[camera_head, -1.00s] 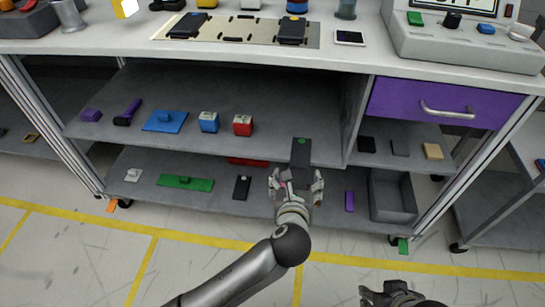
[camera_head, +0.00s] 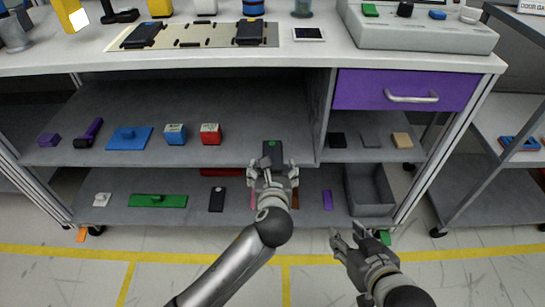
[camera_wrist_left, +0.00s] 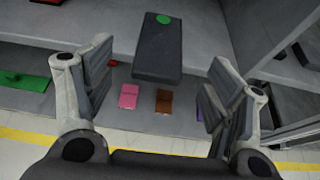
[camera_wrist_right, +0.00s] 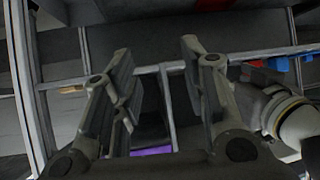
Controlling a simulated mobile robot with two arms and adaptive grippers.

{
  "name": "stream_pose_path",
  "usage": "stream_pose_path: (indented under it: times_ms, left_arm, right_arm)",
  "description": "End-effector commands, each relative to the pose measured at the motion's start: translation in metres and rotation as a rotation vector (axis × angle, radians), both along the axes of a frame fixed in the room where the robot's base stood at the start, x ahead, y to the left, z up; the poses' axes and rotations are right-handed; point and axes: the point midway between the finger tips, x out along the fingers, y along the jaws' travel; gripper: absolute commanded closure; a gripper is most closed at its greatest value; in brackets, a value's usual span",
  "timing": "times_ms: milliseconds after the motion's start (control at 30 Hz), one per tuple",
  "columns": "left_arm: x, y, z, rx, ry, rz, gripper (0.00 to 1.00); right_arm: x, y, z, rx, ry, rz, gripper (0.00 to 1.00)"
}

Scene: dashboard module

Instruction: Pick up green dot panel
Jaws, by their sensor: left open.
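The green dot panel (camera_head: 272,150) is a dark, flat block with a green dot near its far end. It lies on the middle shelf at the front edge, its near end seeming to stick out past it. My left gripper (camera_head: 272,178) is in front of the panel and hides its near end in the head view. In the left wrist view the panel (camera_wrist_left: 154,58) lies ahead between the spread fingers of the left gripper (camera_wrist_left: 162,85), with a gap on both sides. My right gripper (camera_head: 354,242) is open and empty, low in front of the shelves; its fingers (camera_wrist_right: 155,60) are spread.
The middle shelf (camera_head: 240,158) also holds a red block (camera_head: 210,134), a blue block (camera_head: 175,134) and a blue plate (camera_head: 128,139). A divider (camera_head: 318,120) stands right of the panel. The lower shelf holds a green plate (camera_head: 158,201) and a grey bin (camera_head: 370,190).

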Motion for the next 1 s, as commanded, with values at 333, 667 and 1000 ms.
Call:
stream_pose_path:
  times_ms: [333,667,1000]
  left_arm:
    - [0.018,-0.001,-0.014,-0.002,0.0,0.001,0.23]
    - [0.038,-0.001,-0.023,-0.001,0.0,0.0,0.23]
    - [0.042,0.0,-0.023,-0.001,0.001,-0.001,0.23]
  right_arm:
    - [0.034,0.017,0.05,0.074,-0.314,0.022,0.6]
    - [0.046,0.027,0.102,0.143,-0.586,0.039,0.6]
    - [0.046,0.029,0.114,0.157,-0.642,0.041,0.6]
